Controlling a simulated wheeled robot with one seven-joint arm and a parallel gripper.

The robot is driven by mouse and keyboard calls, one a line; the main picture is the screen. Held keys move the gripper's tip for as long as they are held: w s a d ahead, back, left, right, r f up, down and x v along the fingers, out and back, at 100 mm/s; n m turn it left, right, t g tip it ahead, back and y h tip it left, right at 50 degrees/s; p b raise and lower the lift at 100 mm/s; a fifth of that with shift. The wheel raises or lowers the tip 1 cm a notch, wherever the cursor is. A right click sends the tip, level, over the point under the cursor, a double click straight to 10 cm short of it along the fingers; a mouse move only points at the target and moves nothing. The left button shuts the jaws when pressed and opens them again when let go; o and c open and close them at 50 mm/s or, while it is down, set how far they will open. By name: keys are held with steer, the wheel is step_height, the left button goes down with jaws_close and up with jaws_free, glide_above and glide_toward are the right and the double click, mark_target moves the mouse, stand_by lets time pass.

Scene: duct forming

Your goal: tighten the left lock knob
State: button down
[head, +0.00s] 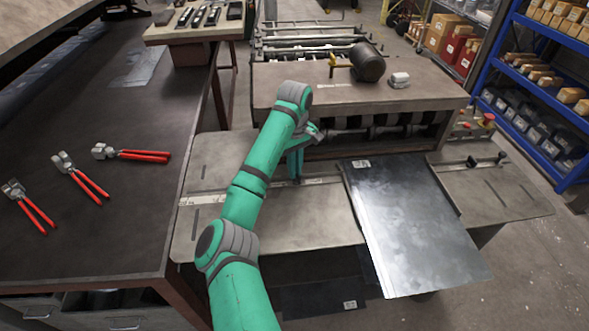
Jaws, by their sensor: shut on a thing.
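My gripper (296,168) is at the end of my green arm, pointing down at the left part of the machine's front table (225,215), over the scale strip. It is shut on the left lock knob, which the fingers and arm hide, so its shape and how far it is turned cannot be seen. A shiny metal sheet (415,225) lies on the table to the right of my gripper, apart from it, overhanging the front edge.
Several red-handled pliers (80,180) lie on the dark bench at left. The forming machine (335,90) stands behind my gripper. A dark knob (472,161) sits on the table's right part. Blue shelves (535,90) stand at far right.

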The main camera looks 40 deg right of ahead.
steer(key=m, duration=0.5)
steer(key=shift+s+d+r, duration=0.1)
steer(key=shift+d, duration=0.1)
steer(key=shift+m, duration=0.3)
steer(key=c, duration=1.9)
jaws_free()
steer(key=shift+o, duration=0.2)
step_height(320, 180, up, 11)
